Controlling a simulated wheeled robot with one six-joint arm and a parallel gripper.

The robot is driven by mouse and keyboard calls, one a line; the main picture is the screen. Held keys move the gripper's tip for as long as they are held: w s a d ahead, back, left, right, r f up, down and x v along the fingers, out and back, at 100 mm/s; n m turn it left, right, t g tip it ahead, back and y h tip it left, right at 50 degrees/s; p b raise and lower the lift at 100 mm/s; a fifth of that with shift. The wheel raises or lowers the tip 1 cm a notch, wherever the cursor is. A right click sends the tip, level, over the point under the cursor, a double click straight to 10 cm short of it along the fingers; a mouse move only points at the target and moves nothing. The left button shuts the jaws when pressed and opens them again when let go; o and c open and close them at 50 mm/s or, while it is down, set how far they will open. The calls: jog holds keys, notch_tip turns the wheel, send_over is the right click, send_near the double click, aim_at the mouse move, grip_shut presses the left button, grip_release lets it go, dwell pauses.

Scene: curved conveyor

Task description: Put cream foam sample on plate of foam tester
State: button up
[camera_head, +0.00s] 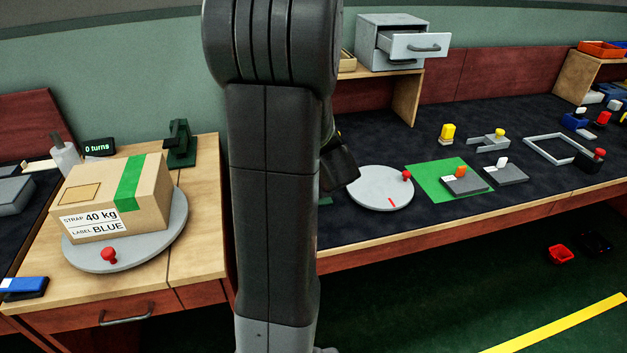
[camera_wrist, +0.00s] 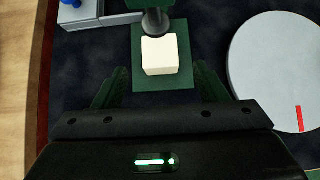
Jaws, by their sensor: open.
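The cream foam sample (camera_wrist: 160,56) is a small pale block on the dark green plate (camera_wrist: 178,82) of the foam tester in the wrist view. The tester's dark round presser (camera_wrist: 155,20) is right at the block's far edge; I cannot tell whether they touch. My gripper (camera_wrist: 158,88) is open and empty, its two fingers spread apart on the near side of the block. In the head view, my gripper (camera_head: 340,165) shows as a dark shape partly hidden behind my arm. My arm hides the foam sample and most of the tester there.
A grey round turntable (camera_head: 380,188) with a red knob lies right of the tester. A green mat (camera_head: 425,178) lies beyond it. A grey block with a blue knob (camera_wrist: 75,3) is left of the tester. A boxed turntable (camera_head: 160,232) stands on the left table.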

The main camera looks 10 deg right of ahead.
jog(key=p+v, duration=0.1)
jog(key=v, duration=0.3)
jog(key=shift+s+r, duration=0.3)
dwell(1.1)
